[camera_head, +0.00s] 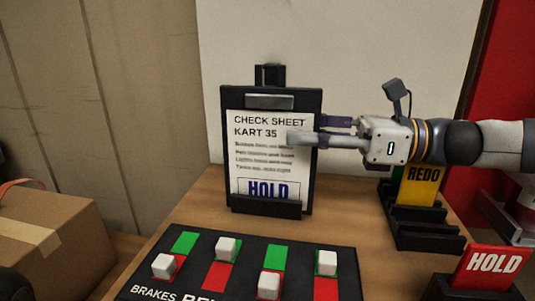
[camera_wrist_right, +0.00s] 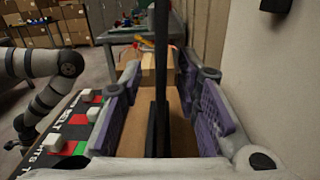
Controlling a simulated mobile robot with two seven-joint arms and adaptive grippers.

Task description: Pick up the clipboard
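The clipboard (camera_head: 314,190) is black with a white "CHECK SHEET KART 35" page and stands upright in a dark stand on the wooden table. In the right wrist view the clipboard (camera_wrist_right: 161,70) is a thin dark vertical edge. My right gripper (camera_head: 310,132) reaches in from the right at the clipboard's right edge, one finger in front of the page. In the right wrist view my right gripper (camera_wrist_right: 160,92) is open, its purple-padded fingers on either side of the clipboard, with gaps showing.
A black board (camera_head: 190,272) with white blocks on green and red squares lies in front. A card rack (camera_head: 425,235) with a yellow REDO card and a red HOLD card (camera_head: 492,267) stand right. A cardboard box (camera_head: 60,240) is left. A pale panel (camera_head: 330,50) stands close behind.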

